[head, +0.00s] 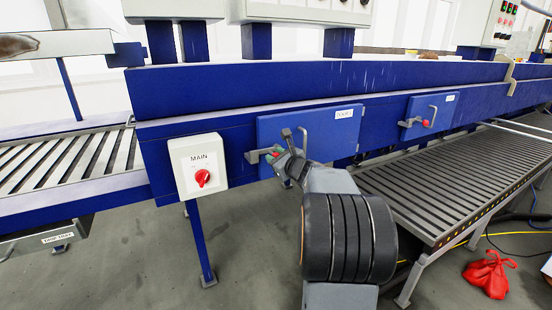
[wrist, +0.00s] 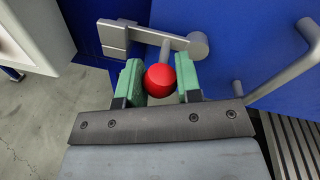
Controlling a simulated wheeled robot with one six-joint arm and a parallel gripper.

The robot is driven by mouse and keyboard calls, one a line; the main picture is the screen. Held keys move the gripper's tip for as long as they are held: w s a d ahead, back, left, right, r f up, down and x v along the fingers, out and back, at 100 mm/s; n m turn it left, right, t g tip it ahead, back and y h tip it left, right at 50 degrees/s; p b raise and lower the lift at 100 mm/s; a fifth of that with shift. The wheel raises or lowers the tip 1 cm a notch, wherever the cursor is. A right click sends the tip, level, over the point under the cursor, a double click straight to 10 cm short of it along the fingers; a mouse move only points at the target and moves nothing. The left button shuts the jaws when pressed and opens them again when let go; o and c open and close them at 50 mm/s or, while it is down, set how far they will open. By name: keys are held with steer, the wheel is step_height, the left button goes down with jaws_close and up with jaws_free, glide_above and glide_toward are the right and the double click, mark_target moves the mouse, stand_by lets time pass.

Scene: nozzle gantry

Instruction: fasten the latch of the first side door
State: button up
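The first side door (head: 300,132) is a blue panel with a white label (head: 343,113) and a grey handle. It looks closed, flush with the blue frame. Its latch (wrist: 165,38) is a grey bar that runs from a round pivot on the door side leftward to a catch block (wrist: 113,34) on the frame. The bar appears to lie across the catch; how deep it sits I cannot tell. A stem with a red ball knob (wrist: 160,80) sticks out from the bar. My gripper (head: 283,160) has its green finger pads (wrist: 161,82) on both sides of the knob, seemingly touching it.
A white MAIN switch box (head: 197,165) with a red knob stands left of the door. The door handle (wrist: 275,75) is close on the right. A second side door (head: 430,115), a slatted conveyor (head: 440,185) and a red bag (head: 487,275) are further right.

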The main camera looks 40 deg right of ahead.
steer(key=o, duration=0.4)
steer(key=shift+o, duration=0.2)
steer(key=s+r, duration=0.1)
steer(key=s, duration=1.2)
steer(key=shift+s, duration=0.4)
steer(key=shift+a+r, duration=0.1)
